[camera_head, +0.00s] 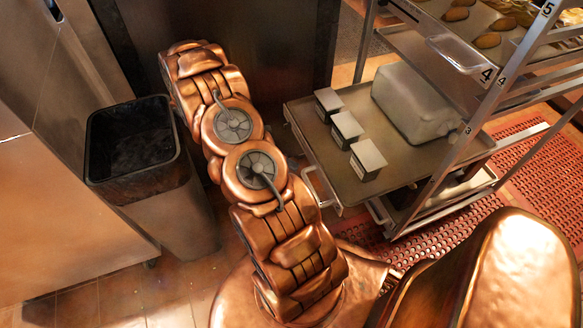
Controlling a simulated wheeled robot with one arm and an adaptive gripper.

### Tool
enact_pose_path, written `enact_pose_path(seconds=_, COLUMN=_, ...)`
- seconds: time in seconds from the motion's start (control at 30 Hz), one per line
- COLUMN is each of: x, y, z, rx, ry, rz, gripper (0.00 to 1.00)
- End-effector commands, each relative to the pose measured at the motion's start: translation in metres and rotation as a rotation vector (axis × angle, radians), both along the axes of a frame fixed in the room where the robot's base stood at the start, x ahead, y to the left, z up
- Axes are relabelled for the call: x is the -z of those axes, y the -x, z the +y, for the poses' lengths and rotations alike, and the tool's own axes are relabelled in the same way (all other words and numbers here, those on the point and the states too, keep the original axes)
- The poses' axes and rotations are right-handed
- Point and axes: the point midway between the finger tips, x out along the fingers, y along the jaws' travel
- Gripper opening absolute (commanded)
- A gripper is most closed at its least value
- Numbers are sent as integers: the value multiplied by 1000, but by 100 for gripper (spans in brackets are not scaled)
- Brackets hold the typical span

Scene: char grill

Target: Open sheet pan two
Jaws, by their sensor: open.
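A wheeled-type metal rack (447,165) at the right holds sheet pans on levels marked 5, 4 and 3. A grey pan (335,170) sticks out of the rack to the left, with a handle (322,190) at its front edge. A lower tray (398,222) with its own handle (377,211) sits beneath it. I see no label for two, so I cannot tell which pan it is. My copper arm rises through the middle, left of the rack. My gripper is not visible.
The pulled-out pan carries three small boxes (347,130) and a large whitish block (415,103). A black-topped bin (132,185) stands left of my arm beside metal cabinets (55,200). Red perforated matting (535,165) lies around the rack.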

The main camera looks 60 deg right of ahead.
Motion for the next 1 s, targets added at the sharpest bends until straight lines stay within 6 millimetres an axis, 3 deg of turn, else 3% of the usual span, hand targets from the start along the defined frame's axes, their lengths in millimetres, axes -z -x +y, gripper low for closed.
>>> enact_pose_path(seconds=0.7, x=-5, y=-39, z=7, rx=0, ry=-1, rz=-3, gripper=41)
enact_pose_path(seconds=1.0, x=-5, y=-41, z=7, rx=2, ry=-2, rz=-1, gripper=41)
